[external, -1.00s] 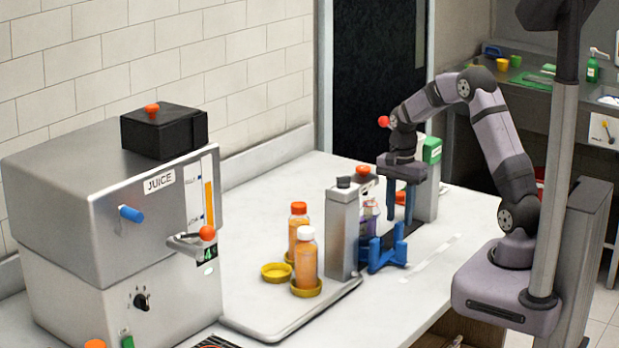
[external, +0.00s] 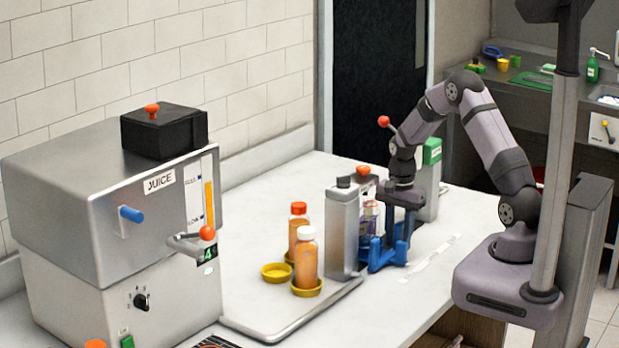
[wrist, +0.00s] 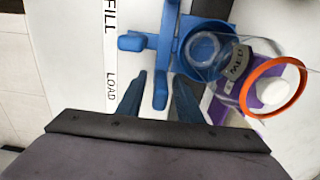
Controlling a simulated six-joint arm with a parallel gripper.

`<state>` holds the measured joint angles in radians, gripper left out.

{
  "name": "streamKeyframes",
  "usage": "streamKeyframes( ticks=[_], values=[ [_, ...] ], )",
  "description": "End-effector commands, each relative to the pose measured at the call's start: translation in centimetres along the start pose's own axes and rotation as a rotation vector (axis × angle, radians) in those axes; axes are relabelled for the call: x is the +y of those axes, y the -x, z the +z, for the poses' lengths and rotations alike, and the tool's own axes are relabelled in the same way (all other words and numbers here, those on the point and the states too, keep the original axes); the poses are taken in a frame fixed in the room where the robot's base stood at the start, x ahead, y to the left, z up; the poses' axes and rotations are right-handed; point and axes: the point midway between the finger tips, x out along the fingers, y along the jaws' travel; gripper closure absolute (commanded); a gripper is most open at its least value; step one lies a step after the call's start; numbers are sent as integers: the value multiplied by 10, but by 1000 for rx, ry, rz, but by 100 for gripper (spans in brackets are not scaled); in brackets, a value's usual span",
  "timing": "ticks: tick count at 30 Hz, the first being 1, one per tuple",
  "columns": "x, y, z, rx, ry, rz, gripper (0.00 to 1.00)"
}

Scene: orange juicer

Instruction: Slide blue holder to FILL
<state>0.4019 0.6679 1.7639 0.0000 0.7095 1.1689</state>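The blue holder (external: 383,257) stands on the counter beside the grey metal dispenser post. In the wrist view the blue holder (wrist: 130,42) has an arm reaching over the white strip (wrist: 111,55), between the words FILL and LOAD and closer to FILL. A clear bottle (wrist: 205,50) with a grey label sits at the holder. My gripper (wrist: 161,80) is low over the holder, and it also shows in the external view (external: 400,232). Its two blue fingers are apart, one on each side of the holder's upright blue post, with visible gaps.
A purple-labelled item with an orange ring (wrist: 275,85) is right of the holder. Orange juice bottles (external: 306,262) and yellow dishes (external: 276,272) stand left of the post. The juice machine (external: 120,220) fills the left. The counter's front right is clear.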

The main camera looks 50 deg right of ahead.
Motion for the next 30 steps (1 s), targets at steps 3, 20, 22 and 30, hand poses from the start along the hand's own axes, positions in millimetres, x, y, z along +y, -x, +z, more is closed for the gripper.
streamKeyframes(
  ticks=[3,20,22,30],
  values=[
    [0,0,0,0,0,0,82],
    [0,1,27,-1,3,1,100],
    [0,1,31,-1,1,1,100],
    [0,0,33,-3,0,1,100]
  ],
)
